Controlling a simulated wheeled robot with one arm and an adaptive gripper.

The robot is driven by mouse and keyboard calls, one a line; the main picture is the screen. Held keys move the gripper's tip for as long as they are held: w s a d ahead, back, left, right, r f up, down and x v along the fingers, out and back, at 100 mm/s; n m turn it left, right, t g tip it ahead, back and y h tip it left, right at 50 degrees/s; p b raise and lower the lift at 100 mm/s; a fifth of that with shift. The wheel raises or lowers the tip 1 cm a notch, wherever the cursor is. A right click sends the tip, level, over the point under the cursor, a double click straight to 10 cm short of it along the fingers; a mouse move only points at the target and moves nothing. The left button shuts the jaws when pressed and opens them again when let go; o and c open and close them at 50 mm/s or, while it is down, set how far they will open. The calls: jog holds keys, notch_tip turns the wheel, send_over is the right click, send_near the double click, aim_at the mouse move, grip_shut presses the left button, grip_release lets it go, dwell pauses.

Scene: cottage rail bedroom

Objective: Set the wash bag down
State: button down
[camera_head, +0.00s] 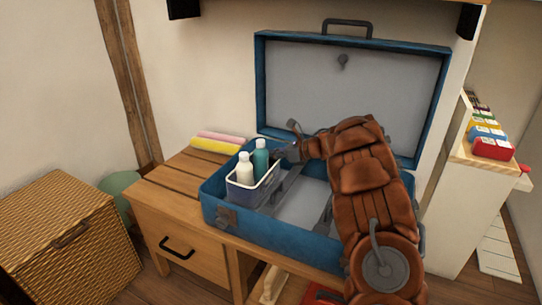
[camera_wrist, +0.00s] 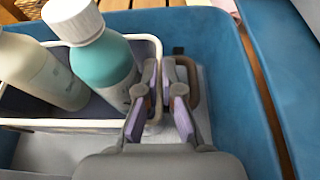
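The wash bag (camera_head: 243,197) is an open, dark caddy with a pale rim, holding a white bottle (camera_head: 245,168) and a teal bottle with a white cap (camera_head: 261,158). It is upright at the left end of the open blue suitcase (camera_head: 275,233). My gripper (camera_head: 281,155) is at the bag's right side. In the wrist view, my gripper's purple-padded fingers (camera_wrist: 160,100) straddle the rim of the wash bag (camera_wrist: 75,126) and look closed on it. The bag's underside is hidden, so I cannot tell whether it touches the suitcase floor.
The suitcase's middle floor (camera_head: 303,205) looks clear, partly hidden by my arm. Its lid stands open behind. Pink and yellow rolls (camera_head: 215,143) lie on the wooden desk (camera_head: 178,179) at left. A wicker box (camera_head: 70,240) stands beside the desk; a white shelf (camera_head: 455,210) is at right.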

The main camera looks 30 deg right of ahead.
jog(key=shift+f, duration=0.15)
jog(key=c, duration=1.3)
grip_release()
jog(key=shift+r+p, duration=0.65)
jog(key=shift+p, duration=0.1)
jog(key=shift+s+d+r+p, duration=0.15)
jog(key=shift+s+r+p, duration=0.05)
jog(key=shift+r+p, duration=0.1)
jog(key=v, duration=0.3)
jog(key=p+v, duration=0.1)
jog(key=v, duration=0.7)
jog(key=shift+s+d+f+p, duration=0.1)
jog(key=shift+s+f+p, duration=0.15)
jog(key=shift+p, duration=0.15)
